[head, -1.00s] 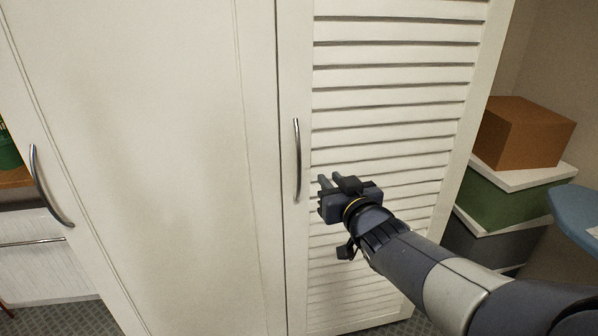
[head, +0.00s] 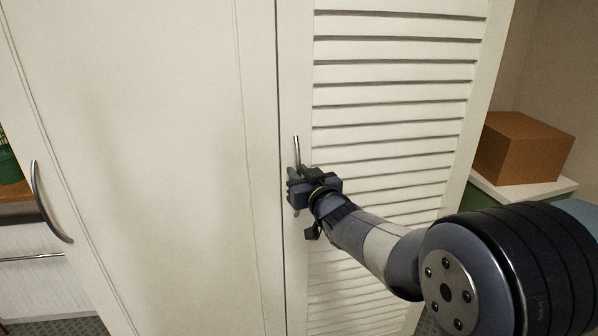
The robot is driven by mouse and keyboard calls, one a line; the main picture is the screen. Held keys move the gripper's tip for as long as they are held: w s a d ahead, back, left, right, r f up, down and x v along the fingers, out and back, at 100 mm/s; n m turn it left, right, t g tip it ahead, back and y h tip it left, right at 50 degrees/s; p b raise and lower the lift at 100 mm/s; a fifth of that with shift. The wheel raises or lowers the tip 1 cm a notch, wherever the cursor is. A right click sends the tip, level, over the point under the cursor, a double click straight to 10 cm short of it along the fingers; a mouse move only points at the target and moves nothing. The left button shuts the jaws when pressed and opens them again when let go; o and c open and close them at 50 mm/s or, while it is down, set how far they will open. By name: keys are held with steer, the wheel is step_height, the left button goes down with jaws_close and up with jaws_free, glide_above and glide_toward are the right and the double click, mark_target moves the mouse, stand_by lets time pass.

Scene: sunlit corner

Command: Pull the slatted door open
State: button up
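The slatted door (head: 390,95) is white with horizontal louvres and fills the middle right of the head view. It looks closed, its left edge along the plain door beside it. Its upright metal handle (head: 297,150) is near that left edge. My gripper (head: 293,178) is at the handle and covers its middle and lower part. The fingers point toward the door. Whether they are apart or shut around the handle is hidden by the gripper body.
A plain white door (head: 170,160) with its own curved handle (head: 48,205) stands to the left. An orange-brown box (head: 522,150) sits on stacked boxes to the right. A white drawer unit (head: 35,280) is at far left.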

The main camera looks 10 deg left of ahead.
steer(key=shift+w+a, duration=0.15)
steer(key=shift+w, duration=0.1)
steer(key=shift+c, duration=0.4)
jaws_close()
